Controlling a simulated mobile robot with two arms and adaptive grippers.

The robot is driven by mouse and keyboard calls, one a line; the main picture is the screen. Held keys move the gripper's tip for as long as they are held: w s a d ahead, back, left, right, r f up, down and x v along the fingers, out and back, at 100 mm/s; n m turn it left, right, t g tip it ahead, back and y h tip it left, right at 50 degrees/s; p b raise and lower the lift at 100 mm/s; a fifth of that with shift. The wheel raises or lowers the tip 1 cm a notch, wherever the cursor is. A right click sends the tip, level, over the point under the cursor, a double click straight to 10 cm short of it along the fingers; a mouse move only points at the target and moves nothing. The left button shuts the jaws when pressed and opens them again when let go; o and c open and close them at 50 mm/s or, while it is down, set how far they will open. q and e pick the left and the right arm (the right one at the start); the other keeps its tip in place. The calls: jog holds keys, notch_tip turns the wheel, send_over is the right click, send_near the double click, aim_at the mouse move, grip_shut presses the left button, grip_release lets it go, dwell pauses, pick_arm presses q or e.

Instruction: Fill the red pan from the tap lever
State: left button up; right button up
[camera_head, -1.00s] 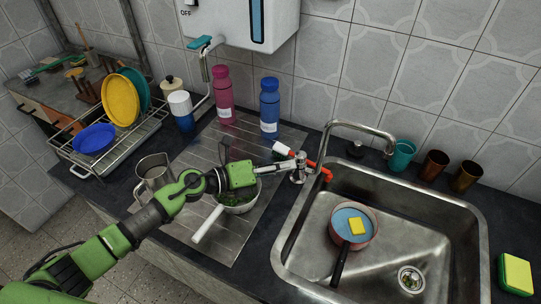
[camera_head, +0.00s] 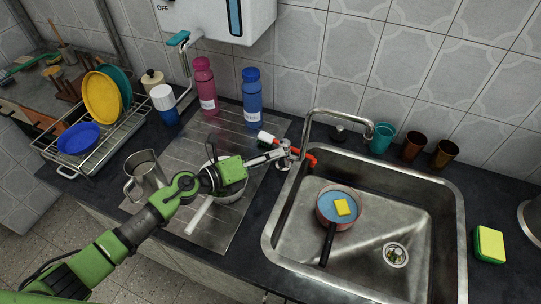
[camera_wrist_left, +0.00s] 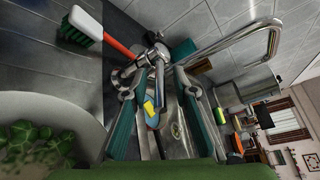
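The red pan (camera_head: 320,222) sits in the sink basin with its dark handle towards the front. A light blue surface like water fills its inside, with a yellow sponge (camera_head: 343,207) on it. The steel tap (camera_head: 340,113) stands at the basin's left back corner, its spout curving right, its end behind the pan and to its right. My left gripper (camera_head: 276,157) is at the tap's base. In the left wrist view its two teal-padded fingers (camera_wrist_left: 158,92) are apart, with the tap's lever (camera_wrist_left: 157,58) between them; contact is unclear. My right gripper is not in view.
A white-handled pot (camera_head: 201,213) with greens stands under my left wrist, beside a steel jug (camera_head: 145,175). Bottles (camera_head: 251,98) and several cups (camera_head: 412,147) line the back. A sponge (camera_head: 489,244) lies right of the sink.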

pick_arm(q)
jog(key=shift+a, duration=0.1)
jog(key=v, duration=1.2)
